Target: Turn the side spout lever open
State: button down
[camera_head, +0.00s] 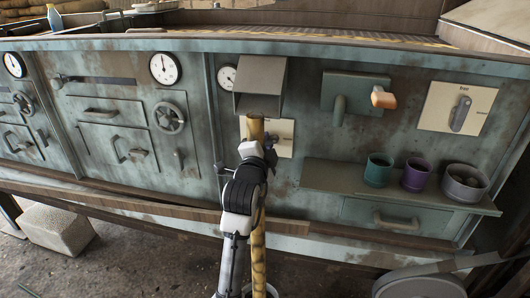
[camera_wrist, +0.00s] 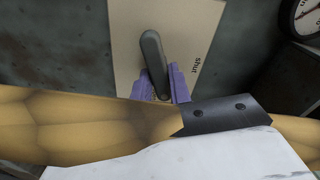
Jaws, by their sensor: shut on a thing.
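In the wrist view a dark grey lever (camera_wrist: 151,48) sits on a cream panel (camera_wrist: 124,38) marked "shut" beside it. The purple fingers of my gripper (camera_wrist: 163,88) are closed around the lever's near end.
To the right are a tap box with an orange handle (camera_head: 383,98) and another lever panel (camera_head: 437,105). A shelf (camera_head: 330,178) holds a teal cup (camera_head: 377,172), a purple cup (camera_head: 415,172) and a grey pot (camera_head: 463,183). Gauges and handwheels are on the left.

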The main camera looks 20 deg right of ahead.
jog(key=shift+f+m+b, duration=0.15)
jog(key=shift+m+b, duration=0.55)
jog(key=shift+m, duration=0.3)
jog(key=shift+f+m+b, duration=0.1)
jog(key=shift+m+b, duration=0.6)
jog(key=shift+m, duration=0.3)
jog(key=c, duration=1.3)
grip_release()
jog(key=shift+r, duration=0.1)
jog(key=b+v, duration=0.1)
jog(key=v, duration=1.3)
jog(key=shift+w, duration=0.1)
